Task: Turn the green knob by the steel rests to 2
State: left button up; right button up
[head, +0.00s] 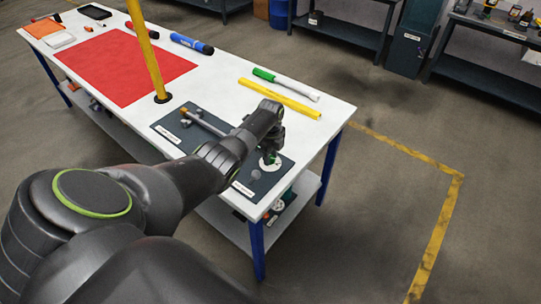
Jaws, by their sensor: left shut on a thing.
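The green knob (268,158) sits on a white dial plate (277,163) on the dark panel at the near right end of the table. My left gripper (271,152) points down over it and is shut on it. The gripper and wrist cover most of the knob, so its pointer and the dial numbers cannot be read. The steel rests (206,124) lie on a dark mat just left of my gripper, partly behind my arm. My right gripper is not in view.
A yellow post (147,55) stands upright through the white table (222,72). A yellow bar (279,99), a green-and-white tube (285,83) and a blue-and-black tool (192,43) lie behind. A red mat (123,68) is at left. Open floor lies to the right.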

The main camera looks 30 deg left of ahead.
pick_arm(q)
jog(key=shift+w+r, duration=0.1)
jog(key=o, duration=1)
jog(key=shift+c, duration=0.2)
jog(key=shift+r, duration=0.45)
notch_tip(320, 180, up, 16)
jog(key=shift+r+b, duration=0.25)
jog(key=shift+b, duration=0.2)
jog(key=shift+f, duration=0.1)
